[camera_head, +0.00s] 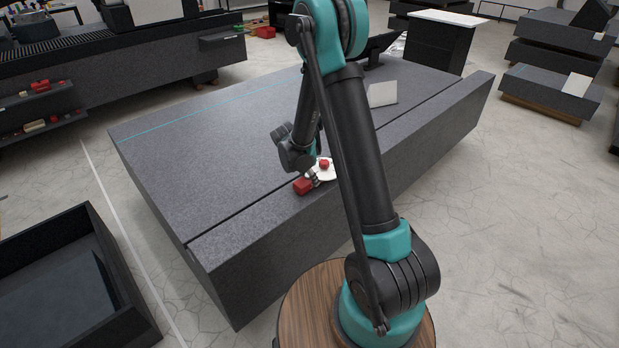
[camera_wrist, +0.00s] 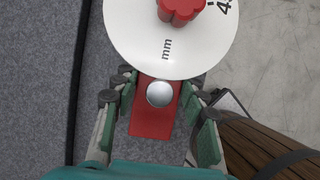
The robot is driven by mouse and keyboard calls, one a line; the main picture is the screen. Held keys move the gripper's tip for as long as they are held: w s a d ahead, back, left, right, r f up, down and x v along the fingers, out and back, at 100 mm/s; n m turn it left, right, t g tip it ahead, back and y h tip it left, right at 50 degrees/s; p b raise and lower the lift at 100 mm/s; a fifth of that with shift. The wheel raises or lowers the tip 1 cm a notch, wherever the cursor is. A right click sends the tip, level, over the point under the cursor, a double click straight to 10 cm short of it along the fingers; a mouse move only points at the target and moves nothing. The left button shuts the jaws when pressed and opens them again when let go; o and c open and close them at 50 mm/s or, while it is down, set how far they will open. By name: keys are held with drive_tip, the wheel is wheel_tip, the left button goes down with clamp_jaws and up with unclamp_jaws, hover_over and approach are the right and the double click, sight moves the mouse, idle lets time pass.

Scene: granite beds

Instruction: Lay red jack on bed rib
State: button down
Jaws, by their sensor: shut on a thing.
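The red jack (camera_head: 303,186) has a red block, a silver rounded part and a white dial marked "mm" with a red knob. My gripper (camera_head: 314,177) is shut on the jack, its fingers on both sides below the dial. In the wrist view the jack's red block (camera_wrist: 151,122) lies between the green-and-grey fingers. The bed rib (camera_head: 255,228) is the long strip along the near side of the dark granite bed (camera_head: 200,170), set off by a dark groove. The jack is over the rib in the head view; I cannot tell whether it touches.
A dark open bin (camera_head: 105,235) is at the lower left. Shelves with red items (camera_head: 40,86) stand at the left. The bed's left part is clear.

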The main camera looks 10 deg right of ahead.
drive_tip(key=shift+f, duration=0.4)
drive_tip(key=c, duration=0.8)
unclamp_jaws()
drive_tip(key=shift+o, duration=0.2)
drive_tip(key=v, duration=1.2)
drive_tip(key=s+d+m+y, duration=0.1)
drive_tip(key=s+d+m, duration=0.2)
drive_tip(key=s+m, duration=0.5)
drive_tip(key=s+d+r+m+t+y, duration=0.1)
drive_tip(key=s+d+m, duration=0.3)
drive_tip(key=s+m, duration=0.4)
drive_tip(key=s+d+r+m+y, duration=0.1)
drive_tip(key=s+d+m, duration=0.3)
drive_tip(key=s+m, duration=0.5)
drive_tip(key=shift+d+y, duration=0.25)
drive_tip(key=shift+y, duration=0.25)
